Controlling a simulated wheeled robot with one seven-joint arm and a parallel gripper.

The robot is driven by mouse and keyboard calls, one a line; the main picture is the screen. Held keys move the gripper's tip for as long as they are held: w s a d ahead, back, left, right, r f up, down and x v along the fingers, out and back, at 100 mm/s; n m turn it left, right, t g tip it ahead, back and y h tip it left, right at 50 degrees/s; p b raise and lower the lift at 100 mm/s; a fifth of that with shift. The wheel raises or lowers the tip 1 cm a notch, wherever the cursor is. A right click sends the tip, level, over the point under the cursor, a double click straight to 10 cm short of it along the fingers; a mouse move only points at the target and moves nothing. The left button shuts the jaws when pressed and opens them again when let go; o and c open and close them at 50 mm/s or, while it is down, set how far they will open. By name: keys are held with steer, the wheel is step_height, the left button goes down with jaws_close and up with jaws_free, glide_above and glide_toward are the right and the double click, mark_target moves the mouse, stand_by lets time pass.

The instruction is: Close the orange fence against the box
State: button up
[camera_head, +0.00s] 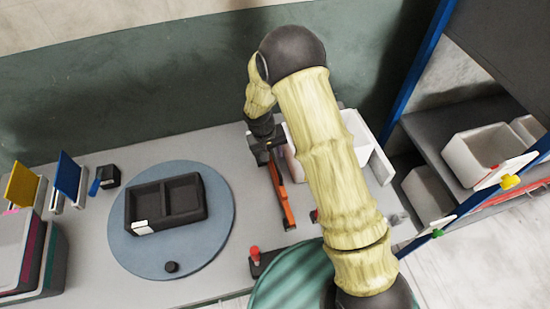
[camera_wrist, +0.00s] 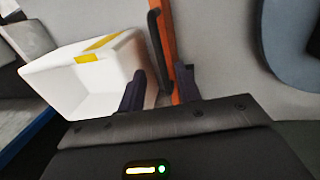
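The orange fence (camera_head: 286,209) is a long narrow bar on the grey worktop, and it also shows in the wrist view (camera_wrist: 167,22). A dark handle-like bar (camera_wrist: 155,35) runs along its box-facing side. The white box (camera_wrist: 85,75) with yellow tape stands to the left of the fence in the wrist view, close to it. Most of the box (camera_head: 292,150) is hidden behind my arm in the head view. My gripper (camera_wrist: 161,83) is open, its dark fingers apart on either side of the fence and bar. I cannot tell whether either finger touches.
A blue-grey round turntable (camera_head: 215,235) with a black two-part tray (camera_head: 150,208) lies left of the fence. A red-knobbed device (camera_head: 256,258) is near the front edge. A shelf with white bins (camera_head: 482,155) and a blue post stands at right.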

mark_target(276, 164)
steer(key=shift+w+d+f+p, duration=0.1)
steer(key=shift+d+f+p, duration=0.1)
steer(key=shift+f, duration=0.6)
steer(key=shift+d+f+p, duration=0.15)
steer(key=shift+f+p, duration=0.05)
steer(key=shift+f, duration=0.65)
steer(key=shift+w+d+f+p, duration=0.1)
steer(key=shift+d+f+p, duration=0.1)
steer(key=shift+f, duration=0.6)
steer(key=shift+a, duration=0.1)
jaws_close()
